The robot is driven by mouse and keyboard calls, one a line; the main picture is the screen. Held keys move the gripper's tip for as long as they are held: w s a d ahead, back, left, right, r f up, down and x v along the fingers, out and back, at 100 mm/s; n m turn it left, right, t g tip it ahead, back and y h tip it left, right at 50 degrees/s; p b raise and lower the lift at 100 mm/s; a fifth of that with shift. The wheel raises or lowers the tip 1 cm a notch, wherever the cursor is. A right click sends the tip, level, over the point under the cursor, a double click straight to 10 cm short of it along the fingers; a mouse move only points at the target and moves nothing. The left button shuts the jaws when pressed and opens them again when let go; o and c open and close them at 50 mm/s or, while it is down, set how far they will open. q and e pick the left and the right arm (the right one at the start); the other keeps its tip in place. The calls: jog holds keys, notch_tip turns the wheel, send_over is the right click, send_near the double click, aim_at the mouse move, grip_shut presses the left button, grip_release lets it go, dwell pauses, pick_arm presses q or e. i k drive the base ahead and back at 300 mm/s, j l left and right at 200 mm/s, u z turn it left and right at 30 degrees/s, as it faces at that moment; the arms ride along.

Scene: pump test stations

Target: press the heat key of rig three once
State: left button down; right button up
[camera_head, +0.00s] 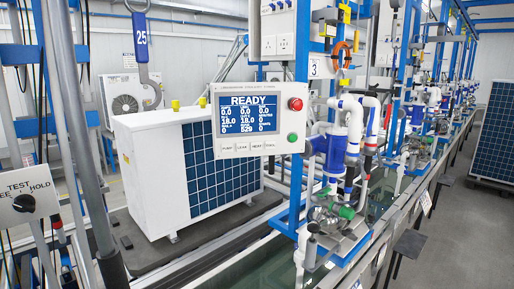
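The control panel (214,150) of the rig with the number plate 3 (316,69) stands in the middle of the view, facing me. Its blue screen (247,114) reads READY above rows of figures. A row of small pale keys lies under the screen. Their labels are too small to read surely; the third from the left (257,146) looks like HEAT. A red button (295,104) and a green button (292,137) sit on the panel's right edge. Neither of my grippers is in view, and nothing covers the panel.
A white unit with a dark blue grid face (224,170) stands behind the panel. Blue framing, white pipes (354,125) and valves fill the right of the panel. A TEST/HOLD knob box (24,203) and grey posts are at the left. Grey floor (450,240) is open at right.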

aim_at(257, 146)
jog(key=i+l, duration=0.25)
jog(key=l, duration=0.15)
jog(key=i+l+u, duration=0.15)
jog(key=i+l, duration=0.4)
jog(key=l, duration=0.2)
jog(key=i+l+u, duration=0.1)
jog(key=i+l, duration=0.15)
jog(key=l, duration=0.2)
